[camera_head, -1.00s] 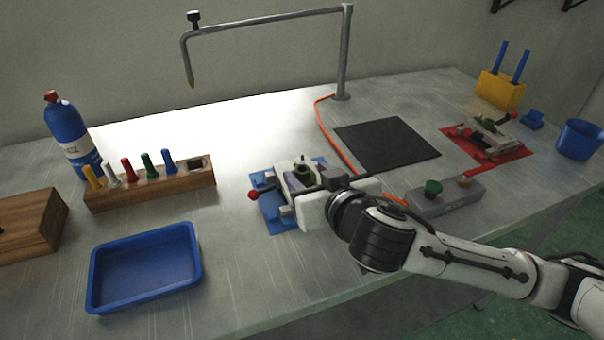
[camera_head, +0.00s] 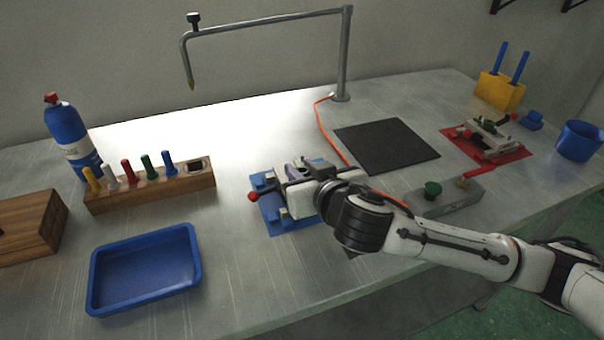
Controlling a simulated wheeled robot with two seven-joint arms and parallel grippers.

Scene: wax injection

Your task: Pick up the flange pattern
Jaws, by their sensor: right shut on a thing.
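My right gripper (camera_head: 292,176) is over the clamp fixture on the blue mat (camera_head: 270,215), at the middle of the bench. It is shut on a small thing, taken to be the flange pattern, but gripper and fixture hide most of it. A small dark green bit shows by the jaws. The fixture has pale metal blocks and a bar with a red knob (camera_head: 253,196) on its left. I cannot tell whether the held thing is clear of the fixture. My left gripper is not in view.
A blue tray (camera_head: 196,268) stands front left, with clear bench between it and the blue mat. A wooden rack (camera_head: 130,198) of coloured-handled tools is behind it. A second fixture on a red mat (camera_head: 516,151), a black pad (camera_head: 388,147) and a grey block (camera_head: 440,205) lie to the right.

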